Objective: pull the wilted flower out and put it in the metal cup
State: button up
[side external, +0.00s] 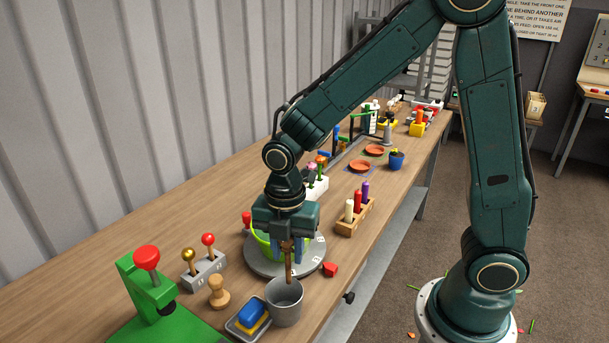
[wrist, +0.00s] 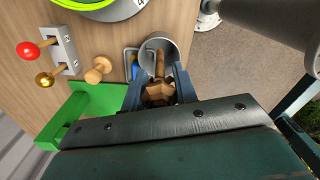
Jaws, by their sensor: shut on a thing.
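The wilted flower is brown, and its head (wrist: 158,92) sits between the fingers of my gripper (wrist: 160,100) in the wrist view. My gripper (side external: 287,243) is shut on it, and the brown stem (side external: 289,264) points down in the side view. The grey metal cup (side external: 284,307) stands upright right below. The stem's lower end lies over the cup's mouth in both views; how deep it reaches inside is hard to tell. The cup (wrist: 172,48) also shows ahead of the fingers in the wrist view.
A grey turntable (side external: 262,268) with a green-rimmed bowl (side external: 262,246) stands just behind the cup. A small tray (side external: 240,326) with a blue-and-yellow sponge (side external: 251,314) is close at the cup's left. A wooden peg (side external: 218,294) and a green lever stand (side external: 150,310) are farther left.

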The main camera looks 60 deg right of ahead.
jog(key=shift+f, duration=2.05)
jog(key=o, duration=1)
jog(key=shift+r, duration=0.15)
notch_tip(320, 180, up, 14)
jog(key=shift+f, duration=0.2)
